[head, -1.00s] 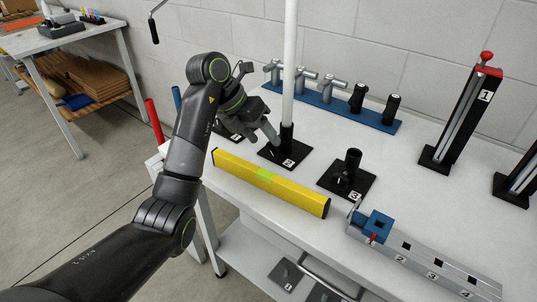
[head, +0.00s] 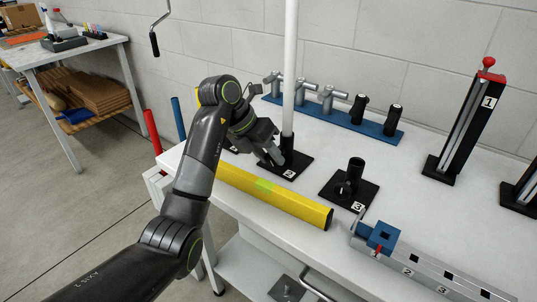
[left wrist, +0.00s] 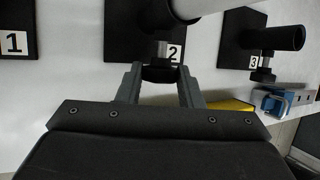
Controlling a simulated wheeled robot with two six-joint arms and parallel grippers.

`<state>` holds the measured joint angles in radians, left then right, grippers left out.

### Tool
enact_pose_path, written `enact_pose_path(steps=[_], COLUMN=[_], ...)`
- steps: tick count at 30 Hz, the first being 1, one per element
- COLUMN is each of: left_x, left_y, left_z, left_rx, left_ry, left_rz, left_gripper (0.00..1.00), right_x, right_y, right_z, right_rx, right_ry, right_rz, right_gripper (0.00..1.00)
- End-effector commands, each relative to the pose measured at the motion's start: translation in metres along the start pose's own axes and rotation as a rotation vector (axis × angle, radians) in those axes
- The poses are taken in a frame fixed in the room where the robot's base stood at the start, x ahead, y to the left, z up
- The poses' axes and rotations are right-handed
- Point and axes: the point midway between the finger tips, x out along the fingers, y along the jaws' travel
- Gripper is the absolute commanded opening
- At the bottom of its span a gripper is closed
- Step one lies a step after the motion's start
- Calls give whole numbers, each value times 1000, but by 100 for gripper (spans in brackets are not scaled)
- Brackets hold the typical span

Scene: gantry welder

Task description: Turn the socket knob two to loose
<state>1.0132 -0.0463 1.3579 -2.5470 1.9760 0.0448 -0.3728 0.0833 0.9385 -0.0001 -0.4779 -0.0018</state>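Socket two (head: 287,160) is a black upright tube on a black base plate (head: 299,170) marked 2, with a white pole (head: 290,60) standing in it. In the left wrist view, its side knob (left wrist: 160,73) is a dark disc on a light metal stem. My left gripper (head: 272,160) is low beside this socket. In the left wrist view, the left gripper (left wrist: 160,84) has one finger on each side of the knob, and the knob fills the gap. In the head view the fingers hide the knob. My right gripper is not in view.
Socket three (head: 354,175) stands empty to the right. A yellow bar (head: 270,195) lies along the front of the table. A blue rack (head: 330,115) with several fittings is at the back. A numbered rail with a blue block (head: 383,238) lies front right.

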Motion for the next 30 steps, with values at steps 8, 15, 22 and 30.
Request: enact_pose_path(steps=[8, 15, 22, 30], left_x=[0, -1, 0, 2], left_y=[1, 3, 6, 9], left_z=[0, 0, -1, -1], left_rx=[-6, -48, -115, -185], left_ry=[1, 2, 2, 0], left_rz=[-15, -111, -269, -441], left_gripper=[11, 11, 11, 11], right_x=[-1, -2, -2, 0], right_y=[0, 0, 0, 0], right_z=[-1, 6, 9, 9], right_rx=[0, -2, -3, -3], right_ry=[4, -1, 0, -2], right_rz=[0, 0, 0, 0], right_gripper=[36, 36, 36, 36])
